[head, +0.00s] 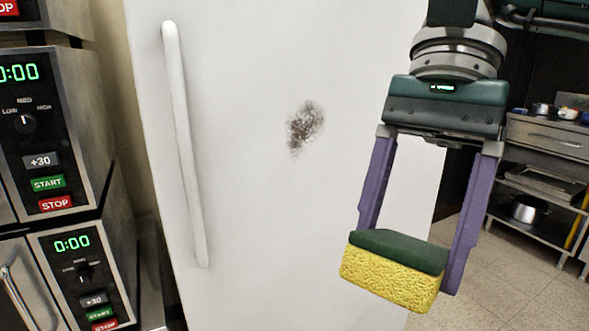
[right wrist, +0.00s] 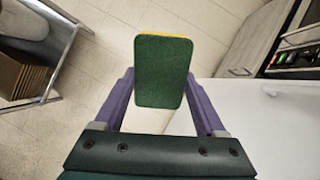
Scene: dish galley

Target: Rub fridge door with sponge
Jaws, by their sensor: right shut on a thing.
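The white fridge door (head: 250,210) fills the middle of the head view, with a long vertical handle (head: 184,140) on its left side. A dark brown speckled stain (head: 305,127) marks the door right of the handle. My right gripper (head: 408,258) is shut on a sponge (head: 390,283), yellow below with a dark green layer on top. It holds the sponge in front of the door's right part, lower than the stain and to its right. In the right wrist view the sponge's green face (right wrist: 162,72) sits between the purple fingers. My left gripper is not in view.
Stacked microwaves (head: 85,270) stand close on the left. A steel counter with shelves (head: 540,185) holding pans stands at the back right. Tiled floor (head: 500,285) is open between it and the fridge.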

